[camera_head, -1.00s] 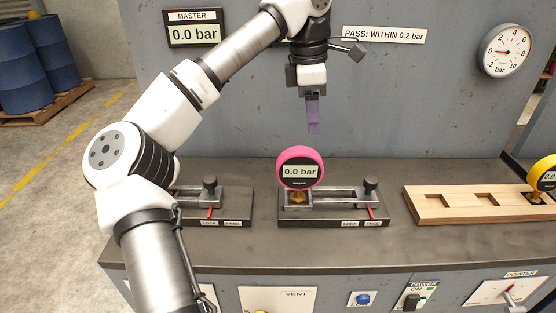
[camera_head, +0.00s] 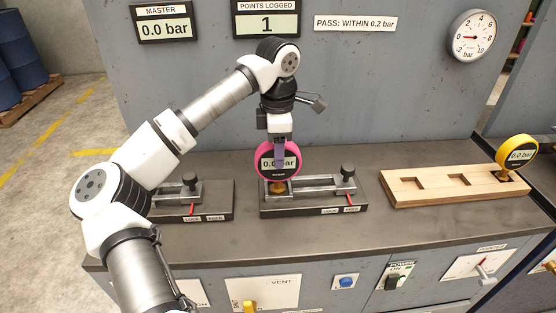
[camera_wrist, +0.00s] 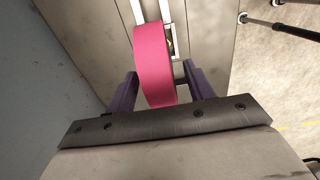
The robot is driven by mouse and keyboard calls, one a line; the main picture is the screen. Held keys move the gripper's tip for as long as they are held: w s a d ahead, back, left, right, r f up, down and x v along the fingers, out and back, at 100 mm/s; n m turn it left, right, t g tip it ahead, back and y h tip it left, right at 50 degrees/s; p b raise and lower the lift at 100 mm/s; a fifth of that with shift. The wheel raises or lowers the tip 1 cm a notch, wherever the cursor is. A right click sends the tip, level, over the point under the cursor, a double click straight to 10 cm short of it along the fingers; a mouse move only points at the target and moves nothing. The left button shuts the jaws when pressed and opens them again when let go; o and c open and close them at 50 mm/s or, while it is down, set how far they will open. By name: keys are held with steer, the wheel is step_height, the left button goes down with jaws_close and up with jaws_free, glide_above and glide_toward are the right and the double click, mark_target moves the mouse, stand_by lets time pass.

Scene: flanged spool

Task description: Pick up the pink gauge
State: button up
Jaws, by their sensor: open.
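The pink gauge (camera_head: 266,164) stands upright in the middle fixture (camera_head: 318,209) on the bench, its dial reading 0.0 bar. My gripper (camera_head: 279,155) points down at the gauge, and its finger covers part of the dial. In the wrist view the pink gauge (camera_wrist: 155,62) lies between the two purple fingers of my gripper (camera_wrist: 160,82). The fingers are open, with a gap on each side of the gauge. The gauge's brass stem is mostly hidden in the wrist view.
A second fixture (camera_head: 192,211) stands to the left, partly behind my arm. A wooden rack (camera_head: 420,197) to the right holds a yellow gauge (camera_head: 517,152) at its right end. The panel with a round dial (camera_head: 472,36) rises behind the bench.

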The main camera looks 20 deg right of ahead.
steer(key=shift+f, duration=1.15)
jaws_close()
steer(key=shift+r, duration=0.1)
